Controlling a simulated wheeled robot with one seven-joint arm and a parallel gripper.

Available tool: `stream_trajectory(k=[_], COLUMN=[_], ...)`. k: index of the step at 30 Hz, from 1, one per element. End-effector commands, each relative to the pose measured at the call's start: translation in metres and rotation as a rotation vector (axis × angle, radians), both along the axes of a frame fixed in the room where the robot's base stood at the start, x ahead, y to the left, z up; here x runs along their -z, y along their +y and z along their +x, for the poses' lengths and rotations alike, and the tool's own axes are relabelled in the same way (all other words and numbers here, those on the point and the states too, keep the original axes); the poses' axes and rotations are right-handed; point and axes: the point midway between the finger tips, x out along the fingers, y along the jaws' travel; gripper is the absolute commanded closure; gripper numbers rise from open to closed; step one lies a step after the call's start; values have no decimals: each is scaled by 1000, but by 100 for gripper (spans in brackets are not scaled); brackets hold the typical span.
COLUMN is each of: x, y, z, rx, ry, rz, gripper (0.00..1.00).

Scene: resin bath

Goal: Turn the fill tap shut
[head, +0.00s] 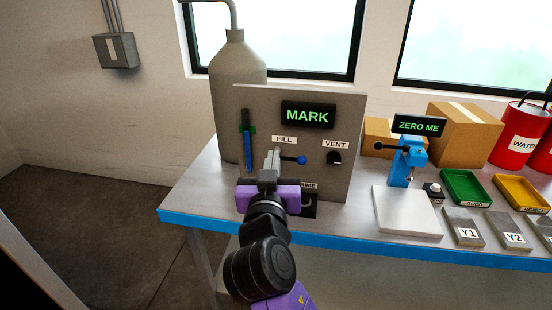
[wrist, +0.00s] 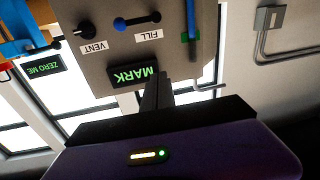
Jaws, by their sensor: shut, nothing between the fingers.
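The fill tap (head: 300,160) is on the grey panel under the FILL label, with a blue ball on its lever. The lever lies roughly level and points right, and my fingers hide part of the tap in the head view. The tap shows whole in the upside-down wrist view (wrist: 137,21). My gripper (head: 272,157) is shut and empty, in front of the panel. In the wrist view my closed fingers (wrist: 157,90) appear near the MARK display (wrist: 138,75), apart from the tap. I cannot tell their distance from the panel.
The head view shows the MARK display (head: 307,115), a blue sight gauge (head: 247,140) with a green marker, and a black VENT knob (head: 334,157). A grey tank (head: 235,95) stands behind. A blue press (head: 405,160) and trays stand to the right.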

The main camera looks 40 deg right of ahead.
Motion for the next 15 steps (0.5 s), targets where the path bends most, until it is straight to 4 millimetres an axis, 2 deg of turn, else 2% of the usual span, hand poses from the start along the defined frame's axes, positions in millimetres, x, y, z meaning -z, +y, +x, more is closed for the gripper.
stream_trajectory(k=[3, 6, 11, 15], x=[15, 20, 20, 20], y=[-16, -21, -30, -48], z=[-16, -22, -16, -2], rx=[94, 129, 130, 130], ry=[13, 6, -2, -1], rz=[50, 87, 100, 98], gripper=[100, 100, 100, 100])
